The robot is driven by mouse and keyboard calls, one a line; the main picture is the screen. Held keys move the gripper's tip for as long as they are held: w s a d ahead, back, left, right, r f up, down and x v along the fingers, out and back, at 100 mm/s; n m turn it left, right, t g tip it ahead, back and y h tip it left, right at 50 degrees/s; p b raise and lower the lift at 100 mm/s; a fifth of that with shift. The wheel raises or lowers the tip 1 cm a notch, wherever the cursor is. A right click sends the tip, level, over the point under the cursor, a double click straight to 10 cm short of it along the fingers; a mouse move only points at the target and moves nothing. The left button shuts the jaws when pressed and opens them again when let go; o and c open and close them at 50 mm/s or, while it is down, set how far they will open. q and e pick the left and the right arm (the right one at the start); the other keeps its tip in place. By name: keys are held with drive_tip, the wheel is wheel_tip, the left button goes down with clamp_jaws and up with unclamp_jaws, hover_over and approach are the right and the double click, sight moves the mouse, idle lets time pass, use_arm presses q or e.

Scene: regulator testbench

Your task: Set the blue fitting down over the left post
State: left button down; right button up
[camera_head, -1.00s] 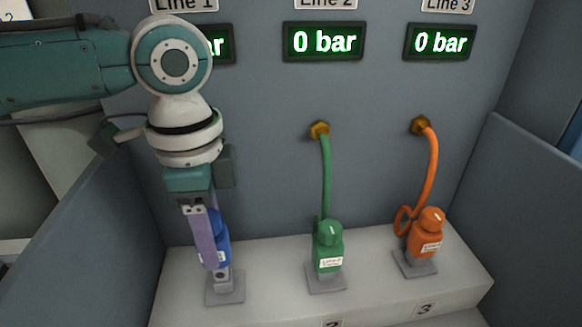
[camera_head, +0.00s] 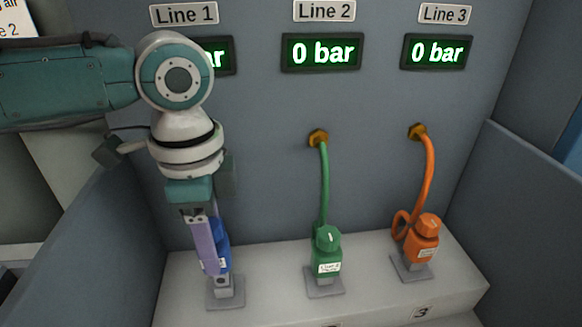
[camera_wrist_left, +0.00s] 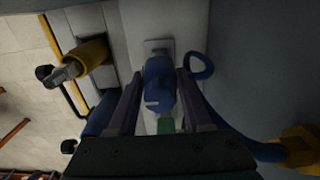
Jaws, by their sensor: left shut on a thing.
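The blue fitting (camera_head: 222,250) is upright, with a white label low on its front. My left gripper (camera_head: 213,268) points down and is shut on it; one finger covers its left side. The left post (camera_head: 223,288) stands directly below the fitting on a grey base plate (camera_head: 226,300). I cannot tell whether the fitting is around the post or just above it. In the left wrist view, the blue fitting (camera_wrist_left: 158,82) lies between the two fingers. My right gripper is not in view.
The green fitting (camera_head: 328,250) and the orange fitting (camera_head: 425,240) stand on their plates to the right, with hoses to the wall. A blue hose (camera_wrist_left: 202,66) loops beside the blue fitting. The blue-grey side panel (camera_head: 110,240) is close on the left.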

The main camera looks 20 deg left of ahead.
use_arm(q)
drive_tip(key=shift+f+b, duration=1)
drive_tip(key=shift+f, duration=0.9)
idle(0.9)
drive_tip(key=shift+c, duration=1.2)
unclamp_jaws()
wheel_tip(320, 180, up, 10)
drive_tip(key=shift+p, duration=0.6)
